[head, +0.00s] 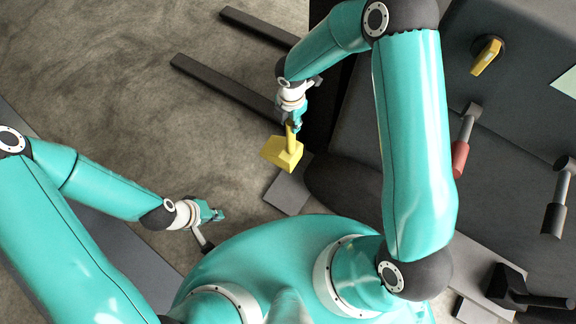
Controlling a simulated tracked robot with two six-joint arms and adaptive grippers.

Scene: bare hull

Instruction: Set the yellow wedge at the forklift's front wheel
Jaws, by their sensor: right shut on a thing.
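The yellow wedge (281,153) hangs from its upright handle in my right gripper (293,121). My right gripper is shut on that handle, in front of the forklift's dark side. The forklift (505,160) fills the right of the head view. A dark rounded shape (342,190) low on its side, just right of the wedge, looks like the front wheel; my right arm hides part of it. The wedge appears apart from it, but its height above the floor is hard to tell. My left gripper (215,214) is at the lower middle, away from the wedge; its fingers are too small to read.
Two dark forks (225,85) reach left from the forklift. A grey flat block (288,191) lies below the wedge. A yellow knob (486,56), a red-handled lever (461,150) and a grey lever (556,208) stick out at right. The floor at left is clear.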

